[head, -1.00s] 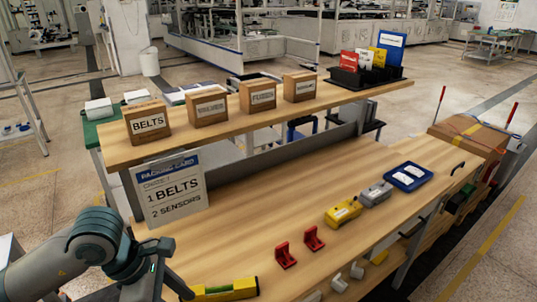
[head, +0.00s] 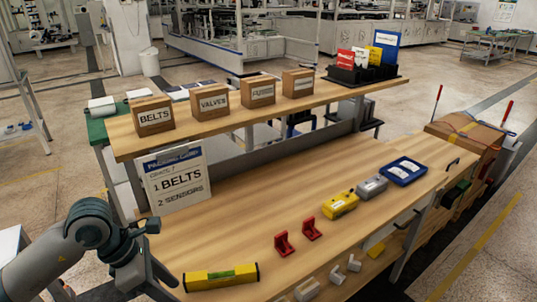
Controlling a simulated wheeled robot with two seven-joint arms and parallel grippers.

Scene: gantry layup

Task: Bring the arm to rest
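My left arm (head: 92,232) comes in from the lower left, bent beside the near left end of the wooden workbench (head: 250,220). My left gripper (head: 152,268) shows only partly as dark parts at the arm's end, left of a yellow spirit level (head: 221,277). I see nothing held in it, but its finger opening is not clear. The level lies on the bench near its front edge, apart from the gripper. My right gripper is out of view.
A packing card (head: 176,178) reading 1 belts, 2 sensors stands under the shelf (head: 220,122). Boxes including belts (head: 153,117) line the shelf. Red brackets (head: 283,243), a yellow case (head: 340,205), a grey case (head: 372,187) and a blue tray (head: 403,171) lie rightward. The bench middle is clear.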

